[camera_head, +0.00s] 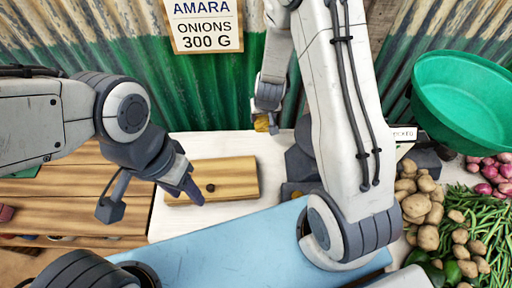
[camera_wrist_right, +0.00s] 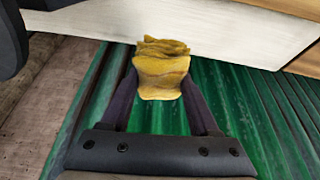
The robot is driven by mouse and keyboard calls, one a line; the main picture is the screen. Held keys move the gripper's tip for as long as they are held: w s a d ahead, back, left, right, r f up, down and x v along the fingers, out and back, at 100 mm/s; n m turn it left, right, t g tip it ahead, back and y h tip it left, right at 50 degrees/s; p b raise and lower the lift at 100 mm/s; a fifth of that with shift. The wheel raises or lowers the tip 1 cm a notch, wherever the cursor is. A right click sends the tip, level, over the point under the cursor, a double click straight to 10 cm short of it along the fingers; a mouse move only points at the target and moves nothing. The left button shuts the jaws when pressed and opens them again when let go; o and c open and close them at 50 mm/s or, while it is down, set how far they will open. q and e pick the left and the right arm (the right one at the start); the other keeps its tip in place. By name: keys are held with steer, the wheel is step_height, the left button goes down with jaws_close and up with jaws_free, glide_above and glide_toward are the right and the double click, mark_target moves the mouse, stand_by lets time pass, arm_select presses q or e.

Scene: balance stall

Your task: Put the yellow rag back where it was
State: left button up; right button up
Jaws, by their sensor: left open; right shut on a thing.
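The yellow rag (camera_wrist_right: 162,72) is a crumpled bundle held between the two fingers of my right gripper (camera_wrist_right: 165,85), seen in the right wrist view. In the head view the right gripper (camera_head: 266,122) points down by the corrugated wall, with a bit of the yellow rag (camera_head: 262,124) showing at its tips. It is at the back edge of the white table; whether the rag touches anything is unclear. My left gripper (camera_head: 182,190) is open and empty near the front of a wooden block (camera_head: 225,178) with a dark round spot.
A blue mat (camera_head: 225,245) covers the table front. At right are a green bowl (camera_head: 465,100), potatoes (camera_head: 428,238), green beans (camera_head: 480,215) and red onions (camera_head: 492,172). A sign (camera_head: 203,25) hangs on the wall. My right arm hides part of the table's middle.

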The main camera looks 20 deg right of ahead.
steer(key=shift+m, duration=0.5)
steer(key=b+x, duration=0.1)
steer(key=x, duration=0.2)
steer(key=s+b+x, duration=0.1)
steer(key=b+x, duration=0.1)
steer(key=x, duration=0.1)
steer(key=s+f+b+x, duration=0.1)
steer(key=x, duration=0.3)
steer(key=shift+r, duration=0.1)
steer(key=shift+f+b, duration=0.4)
steer(key=shift+f, duration=1.75)
steer(key=shift+f, duration=0.1)
steer(key=o, duration=1.3)
